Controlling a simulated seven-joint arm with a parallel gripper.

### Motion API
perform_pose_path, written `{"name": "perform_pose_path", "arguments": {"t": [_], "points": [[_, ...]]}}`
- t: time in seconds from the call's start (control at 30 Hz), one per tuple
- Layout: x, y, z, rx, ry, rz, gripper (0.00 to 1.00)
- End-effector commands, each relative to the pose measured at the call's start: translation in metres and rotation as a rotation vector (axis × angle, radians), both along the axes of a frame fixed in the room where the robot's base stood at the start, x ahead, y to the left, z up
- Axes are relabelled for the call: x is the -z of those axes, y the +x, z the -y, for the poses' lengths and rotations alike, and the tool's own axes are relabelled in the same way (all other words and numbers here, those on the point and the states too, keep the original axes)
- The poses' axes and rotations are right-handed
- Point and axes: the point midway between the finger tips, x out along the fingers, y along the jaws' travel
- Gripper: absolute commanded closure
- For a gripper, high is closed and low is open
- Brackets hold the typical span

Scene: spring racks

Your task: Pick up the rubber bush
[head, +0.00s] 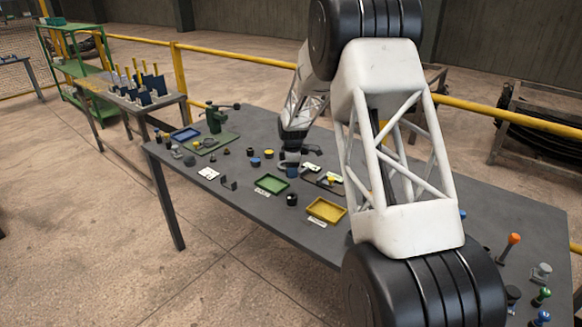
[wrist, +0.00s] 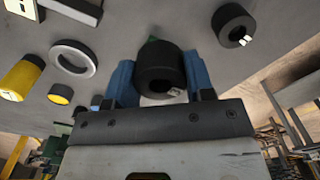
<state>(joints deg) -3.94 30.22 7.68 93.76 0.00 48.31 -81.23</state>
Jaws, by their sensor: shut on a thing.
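A black, thick-walled cylinder with a hole, the rubber bush (wrist: 158,66), is between the two blue fingers of my gripper (wrist: 160,84) in the wrist view. The fingers are shut on its sides. In the head view my gripper (head: 292,171) is over the middle of the grey table, behind the green tray. The bush is not clear in the head view, and I cannot tell how far it is off the table. A second black ring-shaped piece (wrist: 235,25) lies apart on the table, to the right in the wrist view.
A green tray (head: 257,186), a yellow tray (head: 309,210) and a blue tray (head: 173,137) stand on the table (head: 240,205). A green vise (head: 214,119) is at the left. A pale ring (wrist: 55,49) and a yellow cylinder (wrist: 20,77) lie near the gripper.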

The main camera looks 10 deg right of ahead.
Motion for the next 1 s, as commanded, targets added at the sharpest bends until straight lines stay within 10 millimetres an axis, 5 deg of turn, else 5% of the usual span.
{"name": "perform_pose_path", "arguments": {"t": [1.0], "points": [[-0.0020,-0.0104,0.0037,-0.008,0.000,-0.001,0.79]]}}
